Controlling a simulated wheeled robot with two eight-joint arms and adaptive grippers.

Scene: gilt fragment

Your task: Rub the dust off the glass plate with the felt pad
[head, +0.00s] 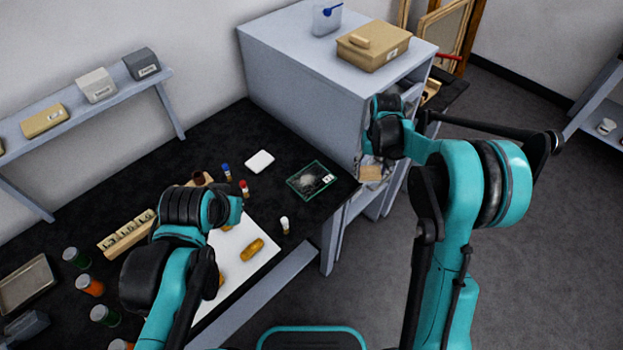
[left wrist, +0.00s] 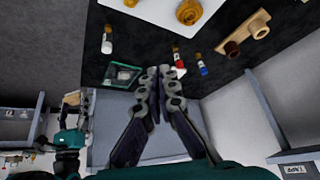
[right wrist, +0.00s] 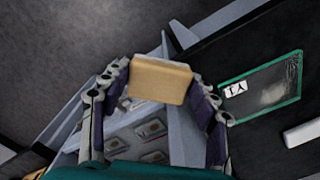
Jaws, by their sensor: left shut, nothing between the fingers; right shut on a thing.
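The glass plate (head: 312,180) lies on the dark bench near its front right edge, with a pale dust patch and a small white label on it. It also shows in the left wrist view (left wrist: 122,76) and the right wrist view (right wrist: 262,88). The tan felt pad (right wrist: 158,81) is between the fingers of my right gripper (right wrist: 160,72), which is shut on it. In the head view the pad (head: 371,173) is held right of the plate, apart from it. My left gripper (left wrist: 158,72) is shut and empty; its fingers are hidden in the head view.
A grey cabinet (head: 300,105) with a tan box (head: 372,46) on top stands behind the plate. A white block (head: 259,161), small vials and a white sheet (head: 235,248) lie to the left. Several jars stand at the far left. Floor is open at right.

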